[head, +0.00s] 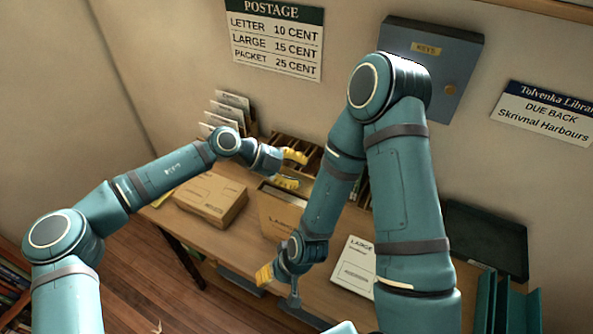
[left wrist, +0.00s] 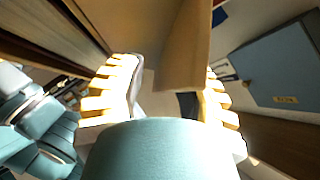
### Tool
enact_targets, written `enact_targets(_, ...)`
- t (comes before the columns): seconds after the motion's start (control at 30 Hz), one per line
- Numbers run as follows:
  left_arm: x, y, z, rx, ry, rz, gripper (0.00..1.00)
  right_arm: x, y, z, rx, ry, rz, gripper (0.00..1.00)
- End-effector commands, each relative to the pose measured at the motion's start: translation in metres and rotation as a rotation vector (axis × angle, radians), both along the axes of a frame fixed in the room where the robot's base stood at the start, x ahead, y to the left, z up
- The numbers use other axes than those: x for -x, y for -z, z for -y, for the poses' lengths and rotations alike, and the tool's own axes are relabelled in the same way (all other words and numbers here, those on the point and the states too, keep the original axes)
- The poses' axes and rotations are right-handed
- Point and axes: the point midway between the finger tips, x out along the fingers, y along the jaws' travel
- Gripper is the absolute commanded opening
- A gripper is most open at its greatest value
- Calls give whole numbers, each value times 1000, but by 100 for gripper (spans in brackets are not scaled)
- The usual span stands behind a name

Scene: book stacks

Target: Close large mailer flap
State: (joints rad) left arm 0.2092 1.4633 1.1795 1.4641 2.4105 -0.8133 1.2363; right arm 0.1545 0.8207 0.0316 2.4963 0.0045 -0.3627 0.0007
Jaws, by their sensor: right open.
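The large mailer (head: 281,213) is a tan envelope marked "LARGE" standing on the desk in the middle of the head view, partly behind my right arm. My left gripper (head: 300,171) is at its top edge, with its yellow fingers spread. In the left wrist view, a brown panel (left wrist: 186,45), apparently the mailer's flap, rises between the fingers of the left gripper (left wrist: 165,95). It is close to the right-hand finger, with a gap to the other. My right gripper (head: 266,275) is low in front of the mailer, open and apart from the flap; its grip area is partly hidden.
A flat brown parcel (head: 211,198) lies left of the mailer on the wooden desk (head: 228,245). A white "LARGE" card (head: 354,266) lies to the right. Letters (head: 231,107) and a slotted rack stand behind. A dark tray (head: 486,238) is at the far right.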

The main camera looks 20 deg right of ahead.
Motion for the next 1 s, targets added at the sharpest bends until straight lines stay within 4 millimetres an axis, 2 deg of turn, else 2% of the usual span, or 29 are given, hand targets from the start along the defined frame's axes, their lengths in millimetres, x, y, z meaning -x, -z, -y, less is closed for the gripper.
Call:
enact_targets(0.2, 0, 0, 0, 0, 0, 0, 32, 0, 0, 0, 0, 0, 0, 59)
enact_targets(0.23, 0, 0, 0, 0, 0, 0, 35, 0, 0, 0, 0, 0, 0, 59)
enact_targets(0.33, 0, 0, 0, 0, 0, 0, 0, 0, 0, 0, 0, 0, 0, 59)
enact_targets(0.77, 0, 0, 0, 6, 1, 4, 0, 0, -1, 0, 0, 0, 0, 59)
enact_targets(1.0, 4, -2, -4, 72, 2, 53, 0, 0, -7, 0, -1, 0, 0, 59)
